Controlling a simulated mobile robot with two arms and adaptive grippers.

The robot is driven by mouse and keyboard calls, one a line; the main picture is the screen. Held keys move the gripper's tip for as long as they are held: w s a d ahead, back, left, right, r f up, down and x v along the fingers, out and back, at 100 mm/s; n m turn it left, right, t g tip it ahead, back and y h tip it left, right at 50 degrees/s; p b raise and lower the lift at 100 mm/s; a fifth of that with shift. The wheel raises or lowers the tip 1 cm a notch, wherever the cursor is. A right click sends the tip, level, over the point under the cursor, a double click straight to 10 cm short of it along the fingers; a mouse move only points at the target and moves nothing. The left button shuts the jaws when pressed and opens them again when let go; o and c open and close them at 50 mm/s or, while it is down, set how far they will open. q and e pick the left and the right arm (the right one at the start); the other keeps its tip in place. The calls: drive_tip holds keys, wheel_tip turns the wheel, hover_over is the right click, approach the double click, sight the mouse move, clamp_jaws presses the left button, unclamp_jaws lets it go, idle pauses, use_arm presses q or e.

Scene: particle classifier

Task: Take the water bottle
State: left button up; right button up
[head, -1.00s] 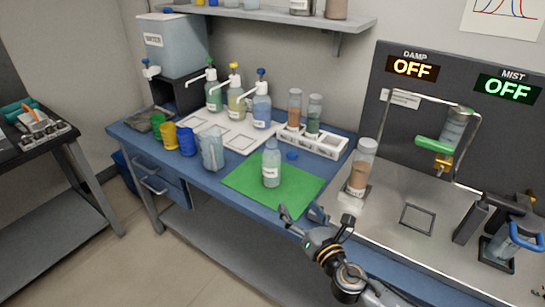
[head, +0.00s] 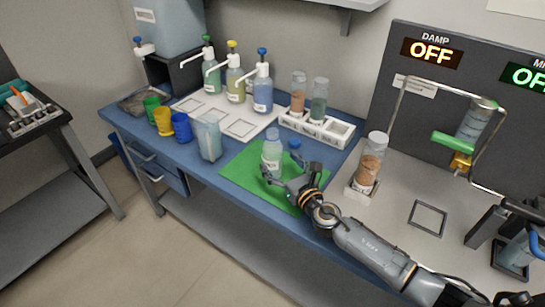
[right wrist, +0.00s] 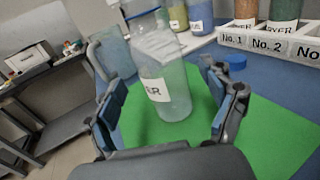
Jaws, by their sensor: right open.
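The water bottle (head: 272,150), clear and pale with a white label, stands upright on the green mat (head: 238,170). My right gripper (head: 288,178) is open at the near side of the bottle, low over the mat. In the right wrist view the bottle (right wrist: 172,92) stands between and beyond the two spread fingers, with gaps on both sides. The label is only partly readable. My left gripper is not in view.
A blue cap (right wrist: 233,62) lies behind the bottle. A clear pitcher (head: 208,138) stands to its left, near coloured cups (head: 163,122). A white rack (head: 340,133) with jars is behind. A brown-filled jar (head: 369,165) stands at right.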

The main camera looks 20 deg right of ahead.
sight(272, 151)
drive_tip(key=shift+w+a+r, duration=0.15)
drive_tip(key=shift+w+r, duration=0.05)
drive_tip(key=shift+w, duration=0.4)
drive_tip(key=shift+w+a+r, duration=0.1)
drive_tip(key=shift+w+r, duration=0.1)
drive_tip(key=shift+w, duration=0.35)
drive_tip(key=shift+f+x, duration=0.2)
drive_tip(key=shift+x, duration=1)
drive_tip(key=shift+w, duration=0.2)
drive_tip(key=shift+r, duration=0.1)
drive_tip(key=shift+c, duration=0.6)
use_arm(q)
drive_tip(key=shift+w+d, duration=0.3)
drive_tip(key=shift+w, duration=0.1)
use_arm(e)
drive_tip(key=c, duration=1.2)
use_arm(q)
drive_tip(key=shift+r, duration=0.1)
use_arm(e)
drive_tip(key=shift+o, duration=0.2)
